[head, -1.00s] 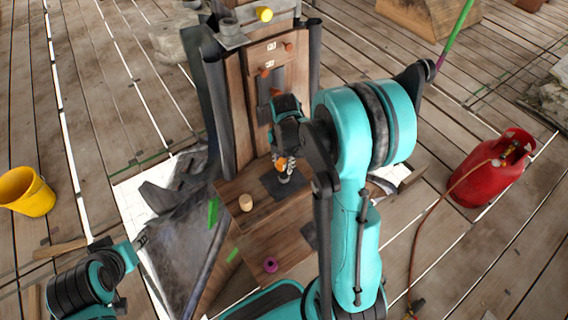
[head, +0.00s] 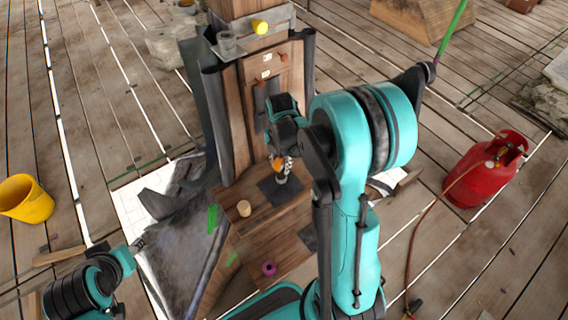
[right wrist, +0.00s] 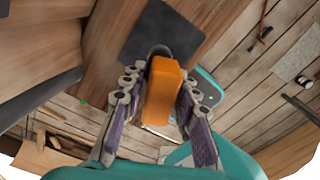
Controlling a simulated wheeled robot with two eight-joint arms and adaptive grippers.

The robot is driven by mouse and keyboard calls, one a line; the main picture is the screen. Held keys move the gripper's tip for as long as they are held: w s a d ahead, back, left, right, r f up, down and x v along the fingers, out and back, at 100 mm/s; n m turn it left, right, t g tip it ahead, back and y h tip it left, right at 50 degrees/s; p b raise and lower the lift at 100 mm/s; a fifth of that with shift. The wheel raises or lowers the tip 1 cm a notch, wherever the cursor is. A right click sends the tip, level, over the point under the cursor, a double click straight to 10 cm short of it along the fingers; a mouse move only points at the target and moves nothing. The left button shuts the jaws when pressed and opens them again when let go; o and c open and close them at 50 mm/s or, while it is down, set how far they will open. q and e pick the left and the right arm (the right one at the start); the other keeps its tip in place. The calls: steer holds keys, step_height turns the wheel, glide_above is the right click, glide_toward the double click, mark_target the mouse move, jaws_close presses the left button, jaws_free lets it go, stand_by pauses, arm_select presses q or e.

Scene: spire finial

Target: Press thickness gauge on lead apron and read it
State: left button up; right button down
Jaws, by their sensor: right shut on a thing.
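My right gripper (right wrist: 155,108) is shut on an orange thickness gauge (right wrist: 163,90), seen from above between its grey and purple fingers. In the head view the gauge (head: 277,165) points down over a dark grey square sheet (head: 270,191), probably the lead apron, flat on a wooden ledge. The sheet also shows in the right wrist view (right wrist: 148,38), past the gauge's dark foot. I cannot tell whether the foot touches it. No readout is legible. My left gripper (head: 139,243) is at lower left, over the sheeting, too small to judge.
A wooden post (head: 236,110) with dark side strips rises behind the ledge. A small tan cylinder (head: 244,208) and a purple ring (head: 268,268) sit nearby. A yellow bucket (head: 27,200) stands left, a red gas cylinder (head: 478,175) with hose right.

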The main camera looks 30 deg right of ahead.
mark_target(281, 171)
steer(key=shift+f, duration=0.1)
stand_by(0.5)
steer(key=shift+f+b, duration=2.05)
steer(key=shift+f, duration=0.2)
steer(key=c, duration=1.1)
jaws_free()
steer(key=shift+o, duration=0.2)
step_height(281, 171, up, 12)
steer(key=shift+r, duration=0.1)
steer(key=shift+a, duration=0.1)
